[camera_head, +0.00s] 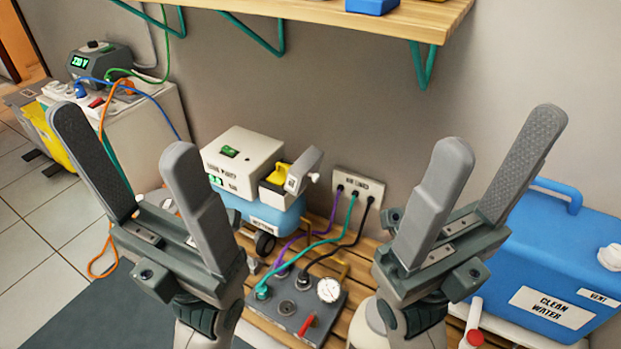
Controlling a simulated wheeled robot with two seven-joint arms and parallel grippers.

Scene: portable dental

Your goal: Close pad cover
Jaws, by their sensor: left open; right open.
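A white box unit (240,148) with a green switch sits on a blue tank (262,212) in the middle. At its right end is a small white block with a yellow part (279,174) on top. A grey flap (304,170) stands tilted up beside the yellow part; it may be the pad cover, but no label confirms this. My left gripper (125,135) is open and empty, raised in the left foreground. My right gripper (498,132) is open and empty, raised in the right foreground. Both are apart from the flap.
A grey panel (290,308) with a gauge and hoses lies on wooden slats below. Hoses run to a wall plate (358,185). A blue clean water tank (560,260) stands right. A wooden shelf (400,18) is above. A white cabinet (150,120) stands left.

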